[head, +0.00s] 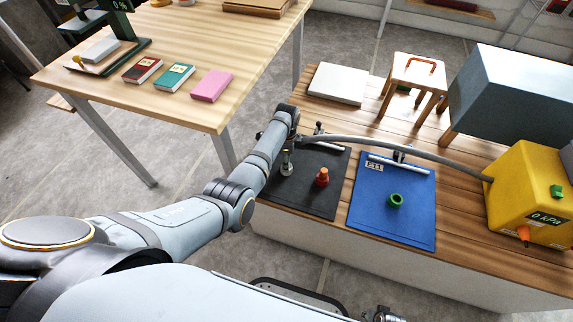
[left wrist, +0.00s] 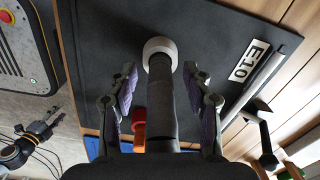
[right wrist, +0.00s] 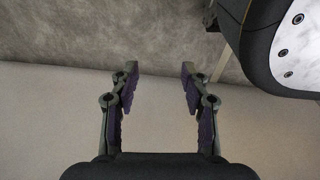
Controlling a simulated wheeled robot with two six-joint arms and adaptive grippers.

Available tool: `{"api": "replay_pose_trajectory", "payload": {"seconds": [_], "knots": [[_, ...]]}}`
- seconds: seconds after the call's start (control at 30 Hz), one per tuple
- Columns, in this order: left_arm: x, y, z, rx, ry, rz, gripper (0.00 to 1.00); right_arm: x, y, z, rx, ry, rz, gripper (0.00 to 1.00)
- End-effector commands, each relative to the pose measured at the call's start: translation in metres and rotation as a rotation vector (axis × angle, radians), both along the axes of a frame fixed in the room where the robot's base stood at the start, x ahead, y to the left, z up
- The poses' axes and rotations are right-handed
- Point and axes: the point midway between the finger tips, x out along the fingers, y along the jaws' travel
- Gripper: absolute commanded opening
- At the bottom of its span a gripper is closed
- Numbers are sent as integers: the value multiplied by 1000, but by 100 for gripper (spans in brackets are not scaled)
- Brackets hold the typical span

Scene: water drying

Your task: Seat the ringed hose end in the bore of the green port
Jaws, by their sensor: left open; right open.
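The green port (head: 395,200), a short ring-shaped fitting, stands on the blue mat (head: 420,225). The grey hose (head: 430,156) runs from the yellow box to my left gripper over the black mat (head: 318,202). In the left wrist view the hose's dark end part lies between the fingers of my left gripper (left wrist: 160,84), with its pale ring (left wrist: 158,48) beyond the fingertips. The fingers are open, apart from the hose on both sides. In the head view my wrist hides most of this gripper. My right gripper (right wrist: 160,78) is open and empty above a pale surface.
A red-orange port (head: 322,177) stands on the black mat. The yellow box (head: 527,195) with a kPa display stands at the right. Behind are a white slab (head: 338,84), a small stool (head: 411,82) and a grey case (head: 515,95). The blue mat's front part is clear.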

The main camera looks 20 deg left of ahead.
Motion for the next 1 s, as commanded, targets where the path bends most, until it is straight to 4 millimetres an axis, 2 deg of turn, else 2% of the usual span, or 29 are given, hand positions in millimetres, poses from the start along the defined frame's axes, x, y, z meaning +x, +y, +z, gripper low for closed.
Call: {"api": "replay_pose_trajectory", "payload": {"seconds": [0.03, 0.07, 0.37, 0.67, 0.73, 0.83, 1.0], "knots": [[0, 0, 0, 0, 0, 0, 46, 0, 0, 0, 0, 0, 0, 46], [0, 0, 0, 0, 0, 0, 42, 0, 0, 0, 0, 0, 0, 46], [0, 0, 0, 0, 1, 0, 1, 0, 0, 0, 0, -1, 0, 46], [0, 0, 3, 0, 0, 0, 0, 1, 0, 1, -1, -2, 0, 46], [0, 0, 11, 0, 0, 0, 0, 0, 0, 4, -1, -4, 1, 46], [1, 0, 33, 0, -3, -1, 0, -21, -1, 0, -1, 13, 0, 46], [1, 0, 72, 0, -3, -1, 0, -41, -2, -3, -2, 18, -1, 46]]}}
